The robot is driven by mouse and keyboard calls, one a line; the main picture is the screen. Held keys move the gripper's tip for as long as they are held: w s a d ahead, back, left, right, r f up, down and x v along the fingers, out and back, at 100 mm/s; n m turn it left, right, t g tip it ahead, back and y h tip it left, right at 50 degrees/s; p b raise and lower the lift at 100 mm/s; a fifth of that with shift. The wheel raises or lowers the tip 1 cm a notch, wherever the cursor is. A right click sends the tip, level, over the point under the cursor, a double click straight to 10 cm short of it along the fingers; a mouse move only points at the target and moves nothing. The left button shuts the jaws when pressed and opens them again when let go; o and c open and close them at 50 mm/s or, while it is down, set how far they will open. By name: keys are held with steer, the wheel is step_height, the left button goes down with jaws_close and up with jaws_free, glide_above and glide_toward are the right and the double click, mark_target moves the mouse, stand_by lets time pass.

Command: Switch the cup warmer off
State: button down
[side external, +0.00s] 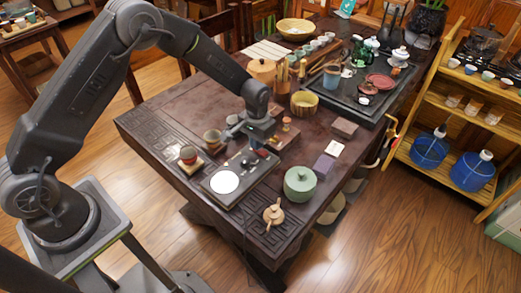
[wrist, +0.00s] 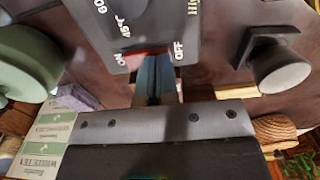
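The cup warmer (side external: 208,187) is a dark flat unit with a white round plate, lying near the table's front edge. In the wrist view its dark panel (wrist: 163,22) shows temperature marks, with ON at left and OFF at right. A red switch (wrist: 148,53) sits between those two words, partly hidden by my fingers; I cannot tell which way it is set. My gripper (side external: 256,143) is over the far end of the warmer. In the wrist view my gripper (wrist: 155,72) has its fingers together and empty, tips at or just by the switch; contact is unclear.
A wooden-handled item (side external: 273,214) is at the front corner. A purple box (side external: 323,166) and the tea tray (side external: 345,104) lie beyond. The table's left part is mostly clear.

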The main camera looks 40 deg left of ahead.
steer(key=shift+f, duration=0.2)
steer(key=shift+r, duration=3.5)
steer(key=shift+r, duration=0.35)
steer(key=s+a+r+t, duration=0.1)
steer(key=s+r, duration=0.4)
steer(key=r, duration=0.3)
steer(key=s+a+r+t, duration=0.1)
steer(key=s+r+t, duration=0.1)
steer(key=s+r, duration=0.5)
steer(key=s+r+t, duration=0.1)
steer(key=s+r, duration=0.2)
steer(key=s, duration=0.5)
steer(key=s+a+r+t, duration=0.1)
steer(key=s+r, duration=0.3)
steer(key=s, duration=0.4)
steer(key=shift+a+t, duration=0.3)
